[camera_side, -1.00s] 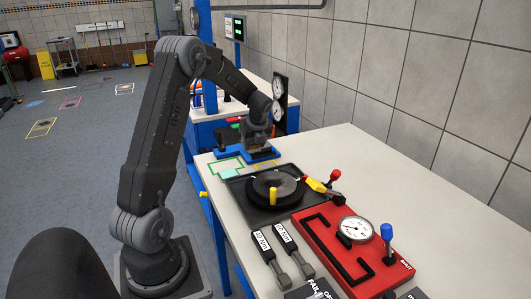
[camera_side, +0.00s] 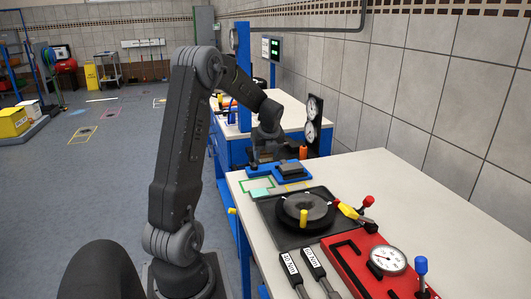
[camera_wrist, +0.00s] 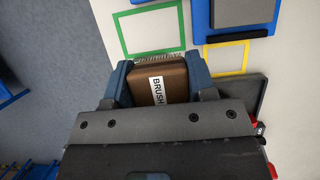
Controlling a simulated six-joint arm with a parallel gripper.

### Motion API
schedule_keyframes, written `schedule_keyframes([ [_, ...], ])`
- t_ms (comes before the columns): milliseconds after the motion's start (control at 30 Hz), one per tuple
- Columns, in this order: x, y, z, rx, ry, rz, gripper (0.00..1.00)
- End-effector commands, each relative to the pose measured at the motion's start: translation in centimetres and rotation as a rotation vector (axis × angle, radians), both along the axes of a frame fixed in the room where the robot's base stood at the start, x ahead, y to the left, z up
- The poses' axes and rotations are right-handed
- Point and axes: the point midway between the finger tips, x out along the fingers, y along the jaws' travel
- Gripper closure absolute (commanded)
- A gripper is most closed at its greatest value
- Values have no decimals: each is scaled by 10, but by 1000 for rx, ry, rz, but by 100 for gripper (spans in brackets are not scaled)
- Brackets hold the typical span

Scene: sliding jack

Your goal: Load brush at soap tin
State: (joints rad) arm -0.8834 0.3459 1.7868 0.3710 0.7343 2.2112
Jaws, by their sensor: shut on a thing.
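My gripper (camera_wrist: 157,80) is shut on the brush (camera_wrist: 158,82), a brown block with a white label reading BRUSH. Its pale bristles show at the far edge, between the two blue fingers. In the side view my gripper (camera_side: 265,150) hangs over the far left end of the bench, beside a blue holder (camera_side: 273,174) carrying a dark grey block (camera_side: 291,168). The holder and block also show at the top right of the wrist view. No label there tells whether this is the soap tin. The brush cannot be made out in the side view.
Green (camera_wrist: 124,40) and yellow (camera_wrist: 246,58) outlines mark the bench (camera_side: 420,190). A black tray (camera_side: 275,220) holds a round dark part (camera_side: 304,210). A red fixture (camera_side: 375,262) with a dial stands nearer. The right of the bench is clear.

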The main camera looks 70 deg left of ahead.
Motion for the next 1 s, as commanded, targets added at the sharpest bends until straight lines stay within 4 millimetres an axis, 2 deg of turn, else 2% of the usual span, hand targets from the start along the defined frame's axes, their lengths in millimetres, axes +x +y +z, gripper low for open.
schedule_keyframes([
  [133,-5,-6,-4,0,1,0,68],
  [433,-32,-40,-27,2,0,0,68],
  [1000,-34,-42,-77,1,2,-1,68],
])
